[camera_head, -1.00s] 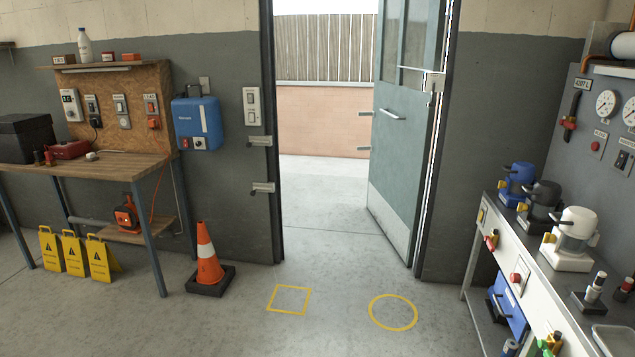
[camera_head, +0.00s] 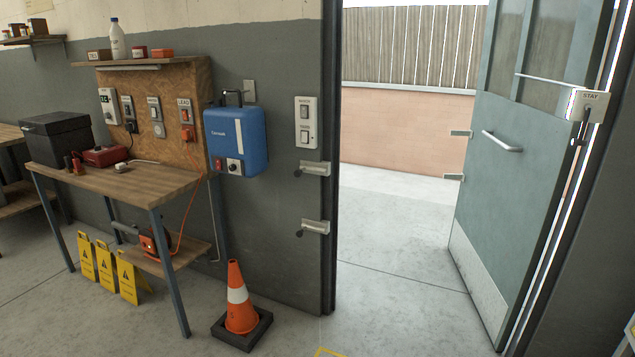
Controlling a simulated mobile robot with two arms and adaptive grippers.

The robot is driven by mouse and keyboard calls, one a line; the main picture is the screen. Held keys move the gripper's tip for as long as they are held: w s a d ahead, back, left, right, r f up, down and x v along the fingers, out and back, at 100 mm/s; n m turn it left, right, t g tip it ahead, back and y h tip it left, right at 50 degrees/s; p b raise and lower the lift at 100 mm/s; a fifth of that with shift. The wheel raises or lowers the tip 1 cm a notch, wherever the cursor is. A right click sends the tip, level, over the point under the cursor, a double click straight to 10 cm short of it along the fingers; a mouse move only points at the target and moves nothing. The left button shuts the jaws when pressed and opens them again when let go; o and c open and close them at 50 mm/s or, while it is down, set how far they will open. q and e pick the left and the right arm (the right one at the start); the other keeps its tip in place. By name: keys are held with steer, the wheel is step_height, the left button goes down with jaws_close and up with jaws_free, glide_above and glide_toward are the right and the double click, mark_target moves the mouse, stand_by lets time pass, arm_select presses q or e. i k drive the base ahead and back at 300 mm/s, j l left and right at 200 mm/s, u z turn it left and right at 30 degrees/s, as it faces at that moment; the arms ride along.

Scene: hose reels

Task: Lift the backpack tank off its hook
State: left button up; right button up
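The blue backpack tank (camera_head: 236,142) hangs on the grey wall between the workbench and the doorway. It has a pale vertical strip on its front and a red switch and a round knob low down. A dark hook (camera_head: 233,95) shows at its top, beside a small grey wall plate. How the tank sits on the hook is partly hidden. Neither of my grippers is in view.
A wooden workbench (camera_head: 128,184) stands left of the tank. An orange cone (camera_head: 240,300) on a dark base stands on the floor below it. Yellow floor signs (camera_head: 104,263) stand by the bench. The door (camera_head: 530,150) is open at right; the doorway floor is clear.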

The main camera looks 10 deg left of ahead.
mark_target(236, 135)
steer(key=i+j+u, duration=0.15)
steer(key=i+u, duration=0.75)
steer(key=i+j+z, duration=0.5)
steer(key=i+j, duration=0.3)
steer(key=i, duration=0.05)
